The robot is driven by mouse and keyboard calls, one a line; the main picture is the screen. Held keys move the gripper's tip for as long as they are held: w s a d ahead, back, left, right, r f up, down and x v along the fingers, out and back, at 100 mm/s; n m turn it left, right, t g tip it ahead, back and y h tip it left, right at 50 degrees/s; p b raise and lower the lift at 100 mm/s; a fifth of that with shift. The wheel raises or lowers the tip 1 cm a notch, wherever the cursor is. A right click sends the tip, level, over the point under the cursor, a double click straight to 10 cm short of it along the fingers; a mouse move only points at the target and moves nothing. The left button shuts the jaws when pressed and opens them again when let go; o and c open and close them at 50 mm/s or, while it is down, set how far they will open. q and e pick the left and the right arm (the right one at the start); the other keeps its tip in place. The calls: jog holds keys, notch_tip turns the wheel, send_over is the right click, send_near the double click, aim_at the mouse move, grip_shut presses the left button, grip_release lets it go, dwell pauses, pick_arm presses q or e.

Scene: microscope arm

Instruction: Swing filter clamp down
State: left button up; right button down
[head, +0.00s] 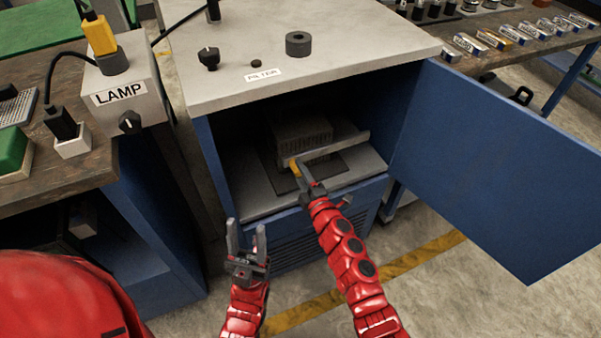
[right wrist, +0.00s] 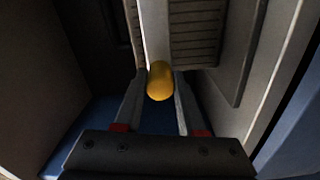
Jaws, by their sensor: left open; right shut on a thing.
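The filter clamp (head: 343,143) is a light grey bar lying across the front of the ribbed filter (head: 303,131) inside the open blue cabinet. Its yellow end (head: 293,165) is at the bar's left. My right gripper (head: 299,170) reaches into the cabinet and is shut on this yellow end. In the right wrist view the yellow end (right wrist: 160,82) sits between the two fingers, with the pale bar (right wrist: 155,32) running away beyond it. My left gripper (head: 246,234) is open and empty, in front of the cabinet's lower left.
The blue cabinet door (head: 505,165) stands open to the right. The grey cabinet top (head: 345,62) lies above the opening. A lamp box (head: 128,101) stands on the left bench. A table with several small packs (head: 505,45) is at the back right.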

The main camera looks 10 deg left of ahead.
jog(key=shift+f, duration=0.25)
jog(key=c, duration=0.5)
grip_release()
jog(key=shift+s+d, duration=0.15)
jog(key=p+v, duration=0.1)
jog(key=v, duration=1.6)
jog(key=shift+r, duration=0.1)
